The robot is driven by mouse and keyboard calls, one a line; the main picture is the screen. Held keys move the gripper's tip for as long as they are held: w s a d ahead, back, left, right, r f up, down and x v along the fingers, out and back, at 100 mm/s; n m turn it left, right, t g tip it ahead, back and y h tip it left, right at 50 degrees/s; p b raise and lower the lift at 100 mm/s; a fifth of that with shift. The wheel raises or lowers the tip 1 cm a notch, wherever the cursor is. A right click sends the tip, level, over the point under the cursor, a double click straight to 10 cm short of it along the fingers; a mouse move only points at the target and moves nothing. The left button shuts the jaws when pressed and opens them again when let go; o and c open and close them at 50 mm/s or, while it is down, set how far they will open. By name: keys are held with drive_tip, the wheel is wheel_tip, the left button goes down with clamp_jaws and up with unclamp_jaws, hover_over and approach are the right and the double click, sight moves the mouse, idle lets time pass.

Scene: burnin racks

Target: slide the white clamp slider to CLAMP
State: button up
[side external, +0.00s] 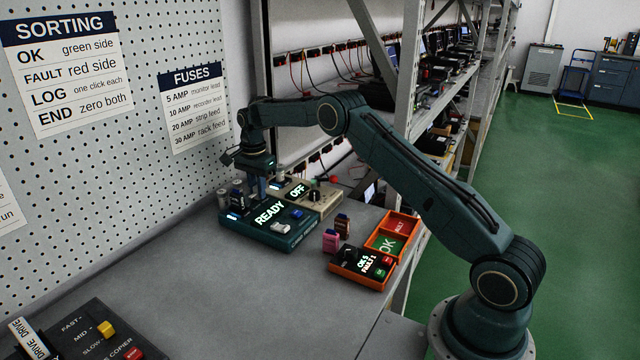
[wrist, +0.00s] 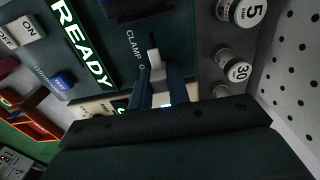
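The white clamp slider (wrist: 153,55) sits on a dark teal panel in the wrist view, beside printed text reading "CLAMP" and a partly hidden word starting with O. My gripper (wrist: 158,80) reaches to it, with its two blue fingers on either side of the slider's near end. A gap shows between the fingers, but I cannot tell whether they touch the slider. In the side view my gripper (side external: 259,190) points down at the back left of the teal station (side external: 255,232) with the lit READY display; the slider is hidden there.
Weights marked 5 (wrist: 235,12) and 30 (wrist: 236,71) stand close to the right of my gripper in the wrist view. A beige box (side external: 318,200) showing OFF stands behind the station. An orange tray (side external: 400,222) and counter box (side external: 352,281) stand right.

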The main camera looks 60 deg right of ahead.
sight(249, 205)
clamp_jaws()
drive_tip(key=shift+a, duration=2)
drive_tip(key=o, duration=0.7)
unclamp_jaws()
drive_tip(key=shift+r, duration=0.1)
wheel_tip(249, 205, up, 14)
drive_tip(key=shift+f, duration=0.15)
